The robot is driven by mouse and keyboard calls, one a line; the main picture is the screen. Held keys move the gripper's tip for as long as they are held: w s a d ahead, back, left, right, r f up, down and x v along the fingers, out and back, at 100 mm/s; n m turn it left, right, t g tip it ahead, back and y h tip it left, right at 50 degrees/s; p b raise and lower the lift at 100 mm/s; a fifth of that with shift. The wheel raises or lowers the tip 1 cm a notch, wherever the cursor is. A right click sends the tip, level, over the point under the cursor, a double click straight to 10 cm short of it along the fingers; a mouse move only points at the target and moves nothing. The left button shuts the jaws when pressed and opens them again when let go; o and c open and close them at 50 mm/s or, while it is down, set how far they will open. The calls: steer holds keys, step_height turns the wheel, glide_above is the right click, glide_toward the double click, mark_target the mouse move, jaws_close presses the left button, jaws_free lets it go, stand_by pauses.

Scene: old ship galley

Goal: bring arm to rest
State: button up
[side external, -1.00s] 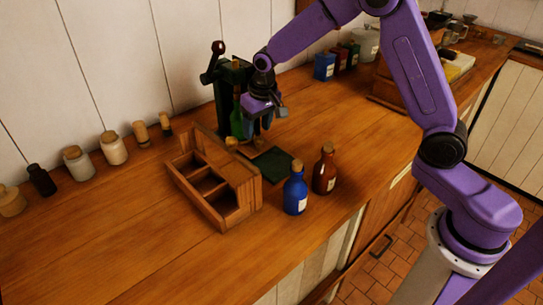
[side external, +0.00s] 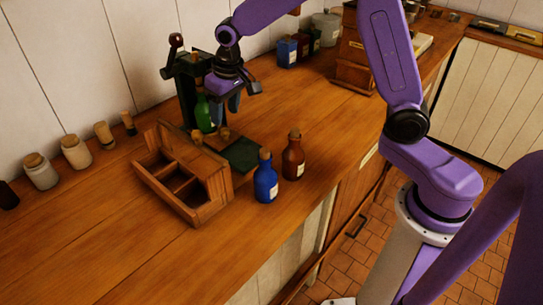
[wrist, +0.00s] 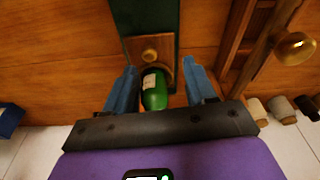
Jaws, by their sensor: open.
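My gripper (side external: 228,106) hangs over the counter with its blue fingers pointing down, open and empty. A green bottle (side external: 204,116) stands upright at the dark green lever press (side external: 187,100), behind and left of the fingers in the side view. In the wrist view the green bottle (wrist: 154,92) appears between the two spread fingers (wrist: 160,82), with neither finger touching it. A small wooden block with a brass knob (wrist: 149,54) lies beside the bottle. My upper arm is bent above the counter.
A blue bottle (side external: 265,183) and a brown bottle (side external: 293,160) stand near the counter's front. Jars (side external: 76,154) line the wall. The counter (side external: 325,105) right of the gripper is clear.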

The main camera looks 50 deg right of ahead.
steer(key=s+r+n+g+y, duration=0.15)
steer(key=s+n, duration=0.25)
steer(key=s, duration=0.9)
steer(key=s+r+n+t+h, duration=0.1)
steer(key=s+r+n, duration=0.25)
steer(key=s, duration=0.95)
steer(key=s+d+f+n+g, duration=0.1)
steer(key=s+d+n, duration=0.3)
steer(key=s, duration=0.4)
steer(key=shift+d+f, duration=0.2)
steer(key=shift+f, duration=0.7)
